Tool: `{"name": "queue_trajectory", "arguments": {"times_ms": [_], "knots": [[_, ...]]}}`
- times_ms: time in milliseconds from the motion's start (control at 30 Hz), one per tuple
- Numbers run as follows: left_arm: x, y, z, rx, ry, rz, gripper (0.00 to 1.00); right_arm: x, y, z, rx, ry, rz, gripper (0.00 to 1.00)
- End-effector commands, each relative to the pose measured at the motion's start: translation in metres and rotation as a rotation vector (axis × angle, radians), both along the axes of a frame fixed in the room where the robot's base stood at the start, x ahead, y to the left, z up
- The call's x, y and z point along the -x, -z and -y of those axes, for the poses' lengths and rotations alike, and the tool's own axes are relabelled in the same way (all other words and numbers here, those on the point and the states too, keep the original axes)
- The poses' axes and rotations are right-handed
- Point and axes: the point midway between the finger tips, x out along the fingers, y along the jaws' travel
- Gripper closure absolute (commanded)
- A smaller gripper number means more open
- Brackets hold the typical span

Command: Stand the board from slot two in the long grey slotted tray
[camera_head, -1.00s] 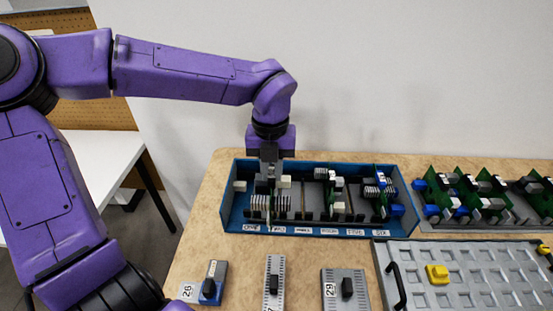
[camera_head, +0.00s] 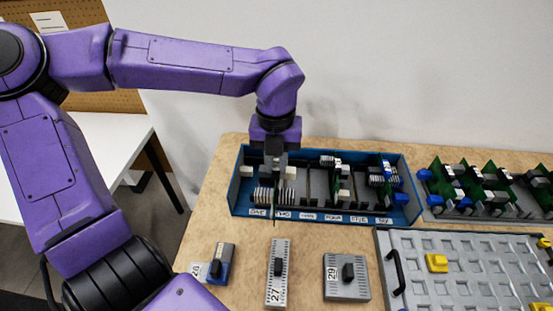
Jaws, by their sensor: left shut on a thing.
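My left gripper (camera_head: 274,160) points down over the left part of the blue slotted box (camera_head: 330,212). It is shut on a thin green board (camera_head: 274,208), seen nearly edge-on at the slot marked two. The board's lower end shows in front of the box's labelled front wall; how far it is clear of the slot is hard to tell. White and grey parts show beside it. The long grey slotted tray (camera_head: 475,217) lies at the right with several green boards upright in it. My right gripper is not in view.
Other boards, including one near slot six (camera_head: 389,182), stand in the blue box. In front lie blocks marked 26 (camera_head: 222,262), 27 (camera_head: 278,280) and 29 (camera_head: 346,290). A grey panel (camera_head: 465,275) with a black handle and yellow pieces lies front right. A wall stands behind.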

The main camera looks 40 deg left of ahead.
Motion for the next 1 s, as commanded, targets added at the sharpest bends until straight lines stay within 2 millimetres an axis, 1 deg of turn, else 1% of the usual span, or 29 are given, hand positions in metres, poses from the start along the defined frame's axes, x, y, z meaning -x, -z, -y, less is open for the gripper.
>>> {"name": "queue_trajectory", "arguments": {"times_ms": [1000], "knots": [[0.000,0.014,0.000,0.000,0.000,0.001,1.00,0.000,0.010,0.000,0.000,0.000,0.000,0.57]]}}
